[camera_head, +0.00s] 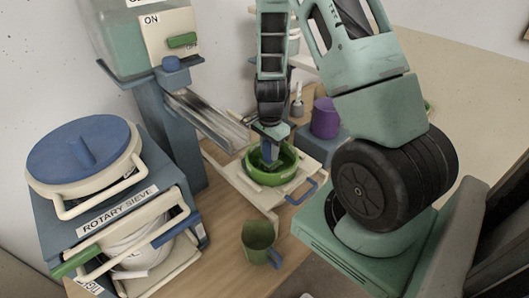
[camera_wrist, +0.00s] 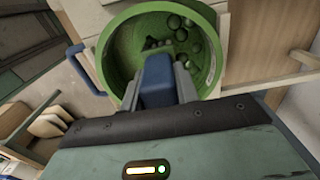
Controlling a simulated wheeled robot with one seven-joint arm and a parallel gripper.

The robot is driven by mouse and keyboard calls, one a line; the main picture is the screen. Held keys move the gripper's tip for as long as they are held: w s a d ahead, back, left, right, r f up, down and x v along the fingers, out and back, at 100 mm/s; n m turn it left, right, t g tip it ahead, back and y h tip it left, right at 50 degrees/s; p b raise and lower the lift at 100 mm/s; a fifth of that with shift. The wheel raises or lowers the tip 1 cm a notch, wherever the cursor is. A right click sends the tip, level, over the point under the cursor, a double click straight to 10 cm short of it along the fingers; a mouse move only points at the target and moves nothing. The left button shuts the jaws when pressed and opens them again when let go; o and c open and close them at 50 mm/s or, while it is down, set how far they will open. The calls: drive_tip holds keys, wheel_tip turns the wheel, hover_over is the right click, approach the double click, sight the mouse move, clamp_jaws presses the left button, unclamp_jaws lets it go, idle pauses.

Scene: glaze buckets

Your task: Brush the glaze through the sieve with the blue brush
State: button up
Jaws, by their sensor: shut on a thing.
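My gripper (camera_head: 270,141) points down over the round green sieve (camera_head: 286,172) and is shut on the blue brush (camera_head: 266,155). The brush's lower end is inside the sieve's rim; whether it touches the bottom is hidden. In the wrist view the blue brush (camera_wrist: 157,80) sits between the two grey fingers of my gripper (camera_wrist: 163,85). The green sieve (camera_wrist: 117,72) fills the top middle there, with several dark green round lumps (camera_wrist: 180,35) inside, mostly beyond the brush. Any glaze below the sieve is hidden.
The sieve rests on a pale frame (camera_head: 239,180) with a blue handle (camera_head: 301,192). A metal chute (camera_head: 207,121) ends left of it. A green mug (camera_head: 258,236) stands in front, a purple cup (camera_head: 325,118) behind right. The rotary sieve machine (camera_head: 124,209) stands left.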

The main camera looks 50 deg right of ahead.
drive_tip(key=shift+d, duration=0.45)
wheel_tip(320, 180, up, 9)
drive_tip(key=p, duration=0.8)
drive_tip(key=shift+r, duration=0.1)
idle(0.4)
